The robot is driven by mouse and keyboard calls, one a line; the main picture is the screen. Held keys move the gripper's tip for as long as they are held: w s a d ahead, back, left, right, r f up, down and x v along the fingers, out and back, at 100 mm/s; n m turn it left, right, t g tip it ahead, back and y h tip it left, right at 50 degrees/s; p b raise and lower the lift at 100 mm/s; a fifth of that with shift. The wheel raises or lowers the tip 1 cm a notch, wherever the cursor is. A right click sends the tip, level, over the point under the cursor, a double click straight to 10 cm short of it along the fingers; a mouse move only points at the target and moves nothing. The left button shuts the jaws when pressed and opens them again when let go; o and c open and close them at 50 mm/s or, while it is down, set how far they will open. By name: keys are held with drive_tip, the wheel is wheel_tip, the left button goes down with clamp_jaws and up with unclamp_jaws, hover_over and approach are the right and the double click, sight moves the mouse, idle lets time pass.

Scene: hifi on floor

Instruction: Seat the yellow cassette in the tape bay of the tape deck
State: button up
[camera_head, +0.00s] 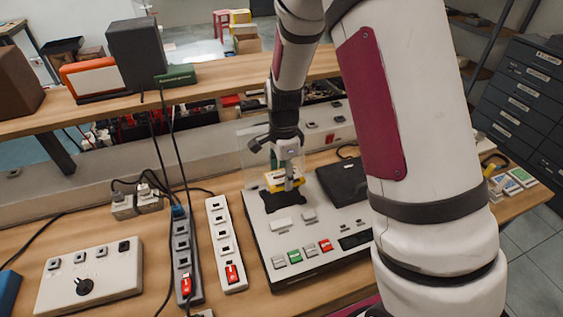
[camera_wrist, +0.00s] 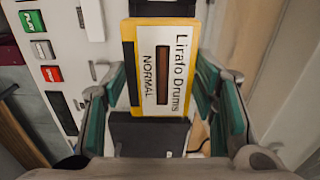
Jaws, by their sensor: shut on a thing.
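The yellow cassette (camera_head: 275,181) is held level over the left part of the tape deck (camera_head: 262,236). In the wrist view the cassette (camera_wrist: 149,72) shows its white label, with "Lirafo Drums NORMAL" and a dark window. My gripper (camera_head: 288,178) is shut on it, with teal finger pads at both long edges. A black recess (camera_head: 284,199), which looks like the tape bay, shows just in front of and below the cassette. The cassette and gripper hide part of it. I cannot tell whether the cassette touches the deck.
A clear upright panel (camera_head: 256,146) stands behind the cassette. A black box (camera_head: 343,182) lies right of it. Green, grey and red buttons line the deck's front. Power strips (camera_head: 224,244) and a grey control box (camera_head: 93,277) are to the left. A shelf (camera_head: 200,92) runs behind.

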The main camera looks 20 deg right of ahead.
sight(281, 198)
drive_tip(key=shift+f, duration=0.35)
wheel_tip(281, 198, down, 2)
drive_tip(key=shift+w+a+b, duration=0.1)
drive_tip(key=shift+w+b, duration=0.05)
drive_tip(key=shift+b, duration=0.5)
drive_tip(key=shift+f+b, duration=0.5)
drive_tip(key=shift+f, duration=0.7)
drive_tip(key=shift+a+f, duration=0.1)
drive_tip(key=shift+a, duration=0.05)
drive_tip(key=shift+f, duration=1)
idle(1.7)
drive_tip(key=o, duration=1.3)
drive_tip(key=shift+o, duration=0.2)
